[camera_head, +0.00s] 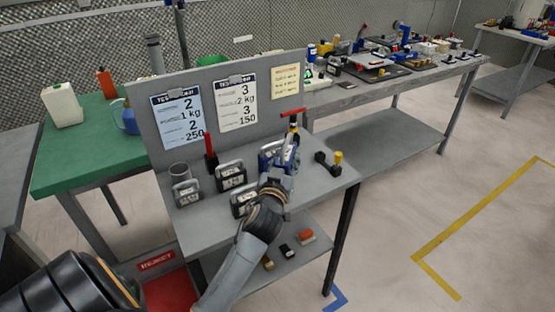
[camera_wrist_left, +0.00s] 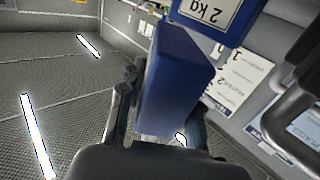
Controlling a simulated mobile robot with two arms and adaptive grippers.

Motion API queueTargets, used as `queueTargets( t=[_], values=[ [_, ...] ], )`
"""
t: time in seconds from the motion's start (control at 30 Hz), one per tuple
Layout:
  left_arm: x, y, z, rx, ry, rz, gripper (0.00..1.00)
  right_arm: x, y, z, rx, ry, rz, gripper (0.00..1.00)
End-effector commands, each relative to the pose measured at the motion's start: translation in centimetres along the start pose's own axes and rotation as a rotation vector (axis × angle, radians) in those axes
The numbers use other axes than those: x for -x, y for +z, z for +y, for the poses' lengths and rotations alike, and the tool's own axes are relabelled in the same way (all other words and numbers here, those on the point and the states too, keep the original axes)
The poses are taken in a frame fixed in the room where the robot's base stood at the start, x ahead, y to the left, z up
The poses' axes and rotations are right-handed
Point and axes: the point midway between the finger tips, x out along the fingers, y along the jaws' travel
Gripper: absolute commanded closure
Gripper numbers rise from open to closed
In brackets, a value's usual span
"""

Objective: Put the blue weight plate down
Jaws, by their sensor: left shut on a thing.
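The blue weight plate (camera_head: 266,158) shows in the head view at my left gripper (camera_head: 281,166), over the grey bench (camera_head: 300,194). In the left wrist view the blue weight plate (camera_wrist_left: 178,82) fills the space between the two fingers of my left gripper (camera_wrist_left: 162,108), which is shut on it. A white label reading 2 kg shows upside down on its blue upper part. The arm hides part of the plate in the head view, and I cannot tell whether its underside touches the bench. My right gripper is not in view.
Several dark weights with handles, one here (camera_head: 230,176), stand left of my gripper. A black-and-yellow piece (camera_head: 329,161) lies to the right. A panel with sheets (camera_head: 220,136) bounds the back.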

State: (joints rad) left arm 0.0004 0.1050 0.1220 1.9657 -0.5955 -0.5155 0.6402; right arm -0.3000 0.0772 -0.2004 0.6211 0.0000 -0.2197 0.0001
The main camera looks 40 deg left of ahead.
Motion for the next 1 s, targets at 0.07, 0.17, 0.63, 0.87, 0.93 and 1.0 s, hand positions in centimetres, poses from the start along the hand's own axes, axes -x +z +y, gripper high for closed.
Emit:
queueTargets(
  t=[0.07,0.17,0.63,0.87,0.93,1.0],
  values=[
    [-1.0,0.3,0.3,0.001,0.002,0.02,1.0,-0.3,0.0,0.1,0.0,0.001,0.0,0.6],
    [-1.9,1.2,0.5,0.001,0.003,0.022,1.0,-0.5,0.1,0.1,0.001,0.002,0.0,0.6],
    [-3.2,4.7,0.9,0.0,0.004,0.017,1.0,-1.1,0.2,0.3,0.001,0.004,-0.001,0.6],
    [-3.2,5.9,0.9,0.002,0.005,0.02,1.0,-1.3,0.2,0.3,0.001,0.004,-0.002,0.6],
    [-3.2,5.9,0.9,0.002,0.005,0.02,1.0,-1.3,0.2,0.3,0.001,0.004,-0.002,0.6],
    [-3.2,5.9,0.9,0.002,0.005,0.02,1.0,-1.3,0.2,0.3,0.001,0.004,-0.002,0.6]
  ],
)
